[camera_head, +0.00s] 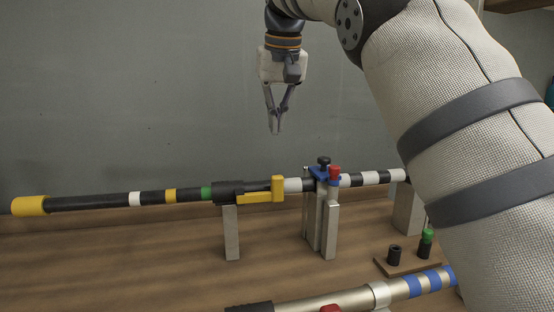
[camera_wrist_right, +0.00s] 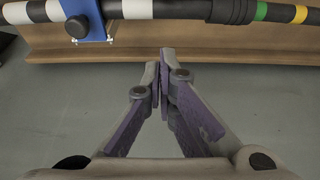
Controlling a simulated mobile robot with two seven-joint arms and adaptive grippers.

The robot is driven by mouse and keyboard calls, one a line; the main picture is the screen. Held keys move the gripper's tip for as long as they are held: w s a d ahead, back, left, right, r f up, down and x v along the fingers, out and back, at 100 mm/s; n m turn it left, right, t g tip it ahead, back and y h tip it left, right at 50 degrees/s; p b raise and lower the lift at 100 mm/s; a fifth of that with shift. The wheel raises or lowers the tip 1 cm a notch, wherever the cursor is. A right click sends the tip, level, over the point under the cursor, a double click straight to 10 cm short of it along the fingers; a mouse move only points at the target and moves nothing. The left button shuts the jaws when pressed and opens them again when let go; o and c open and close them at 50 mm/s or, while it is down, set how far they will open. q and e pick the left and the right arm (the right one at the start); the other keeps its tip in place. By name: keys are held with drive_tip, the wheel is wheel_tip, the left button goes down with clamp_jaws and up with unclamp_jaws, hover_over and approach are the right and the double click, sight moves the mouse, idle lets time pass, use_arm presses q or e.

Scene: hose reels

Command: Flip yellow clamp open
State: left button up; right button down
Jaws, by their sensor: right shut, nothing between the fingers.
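The yellow clamp (camera_head: 262,195) sits on the long black pole (camera_head: 90,202), at the right of a black sleeve (camera_head: 228,191). Its long arm lies along the pole and a taller block stands at its right end. My right gripper (camera_head: 276,131) is shut and empty, pointing down, above the clamp and clear of it. The pole (camera_wrist_right: 180,9) crosses the top edge there; I cannot make out the yellow clamp in that view. My left gripper is not in view.
A blue bracket (camera_head: 322,174) with black and red knobs holds the pole beside the clamp. Grey posts (camera_head: 231,235) support the pole. A second, metallic pole (camera_head: 350,298) lies in front. A small wooden block (camera_head: 400,265) holds black and green parts at right.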

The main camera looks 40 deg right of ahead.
drive_tip(key=f, duration=0.4)
drive_tip(key=f+p, duration=0.1)
drive_tip(key=f, duration=0.3)
drive_tip(key=shift+s+a+f, duration=0.1)
drive_tip(key=shift+s+f, duration=0.1)
drive_tip(key=shift+s+a+p, duration=0.15)
drive_tip(key=shift+s+p, duration=0.15)
drive_tip(key=shift+s+f, duration=0.15)
drive_tip(key=shift+f, duration=0.05)
drive_tip(key=shift+w+f, duration=0.2)
drive_tip(key=shift+f, duration=0.05)
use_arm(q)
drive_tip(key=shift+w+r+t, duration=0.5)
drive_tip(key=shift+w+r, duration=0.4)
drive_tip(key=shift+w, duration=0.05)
